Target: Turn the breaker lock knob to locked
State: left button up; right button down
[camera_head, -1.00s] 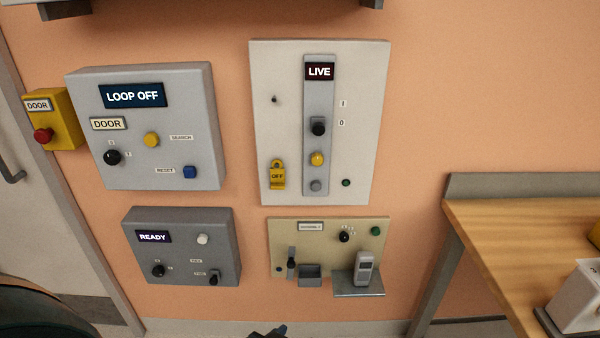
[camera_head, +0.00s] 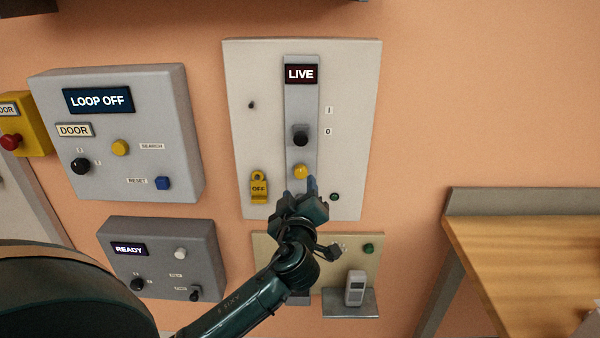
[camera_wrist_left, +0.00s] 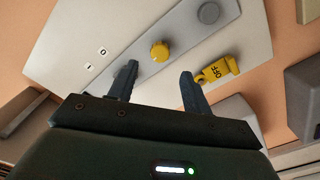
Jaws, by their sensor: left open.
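The grey breaker panel (camera_head: 350,95) on the wall has a lit LIVE sign (camera_head: 300,74). On its centre strip are a black handle (camera_head: 300,136) beside the I and 0 marks and a yellow round knob (camera_head: 300,171) below it. No label names the lock knob. My left gripper (camera_head: 300,194) is open and empty just below the yellow knob, hiding the strip's lower end. In the left wrist view, the yellow knob (camera_wrist_left: 160,51) shows beyond the gap between the fingers (camera_wrist_left: 158,74), with a grey knob (camera_wrist_left: 208,12) farther along the strip. My right gripper is out of view.
A yellow OFF tag (camera_head: 259,188) hangs left of the strip, near my gripper. Left are the LOOP OFF box (camera_head: 120,135) and READY box (camera_head: 165,260). A beige panel (camera_head: 262,250) lies below, partly behind my arm. A wooden bench (camera_head: 530,240) stands right.

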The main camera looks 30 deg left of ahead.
aim_at(300, 174)
pick_arm(q)
jog(key=x, duration=0.4)
jog(key=shift+w+a+p, duration=0.15)
jog(key=shift+w+p, duration=0.2)
jog(key=shift+p, duration=0.05)
jog(key=shift+x, duration=0.8)
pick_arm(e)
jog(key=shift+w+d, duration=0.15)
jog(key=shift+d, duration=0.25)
pick_arm(q)
jog(key=c, duration=1)
jog(key=shift+f, duration=0.1)
